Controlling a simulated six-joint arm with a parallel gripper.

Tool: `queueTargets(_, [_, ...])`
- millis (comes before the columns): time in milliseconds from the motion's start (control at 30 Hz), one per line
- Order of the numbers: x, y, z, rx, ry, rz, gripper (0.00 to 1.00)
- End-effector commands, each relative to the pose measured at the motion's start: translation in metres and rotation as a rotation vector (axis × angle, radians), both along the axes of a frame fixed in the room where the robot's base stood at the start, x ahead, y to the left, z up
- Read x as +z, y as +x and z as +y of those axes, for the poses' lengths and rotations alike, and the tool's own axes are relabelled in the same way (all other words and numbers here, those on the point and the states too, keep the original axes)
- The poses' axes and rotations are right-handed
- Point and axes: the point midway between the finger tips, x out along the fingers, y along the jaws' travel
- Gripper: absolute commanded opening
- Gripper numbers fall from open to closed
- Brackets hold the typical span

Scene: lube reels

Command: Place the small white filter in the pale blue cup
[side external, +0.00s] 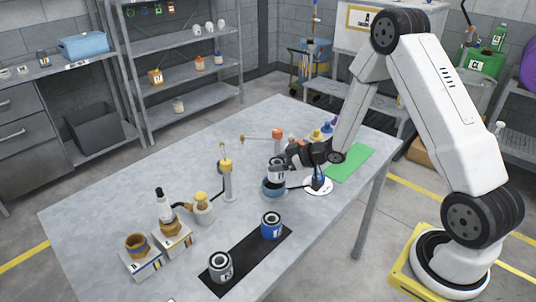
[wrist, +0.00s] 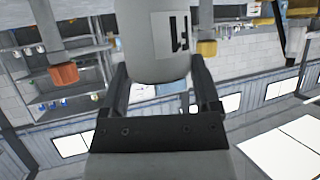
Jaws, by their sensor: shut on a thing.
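The small white filter (side external: 276,174), with a dark label mark, is held by my gripper (side external: 284,162). It stands roughly upright directly over the pale blue cup (side external: 273,190). Its lower end meets the cup's rim in the side view; I cannot tell whether it is inside or just above. In the wrist view my gripper (wrist: 158,72) has a finger on each side of the pale filter (wrist: 140,38), whose far end is cut off by the frame. The cup is not visible in the wrist view.
A blue can (side external: 271,226) and a grey-white can (side external: 220,266) stand on a black mat (side external: 247,257) in front. A yellow-topped pump oiler (side external: 227,180) stands to the left. A white disc (side external: 318,186) and green mat (side external: 350,163) lie to the right.

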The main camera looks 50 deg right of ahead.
Motion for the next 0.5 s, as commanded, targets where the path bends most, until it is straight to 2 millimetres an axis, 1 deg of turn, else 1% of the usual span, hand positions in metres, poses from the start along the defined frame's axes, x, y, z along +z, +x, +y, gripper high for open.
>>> queueTargets(133, [-0.008, 0.008, -0.001, 0.000, -0.001, -0.001, 0.10])
queueTargets(500, [-0.014, 0.012, -0.002, 0.000, 0.000, -0.001, 0.10])
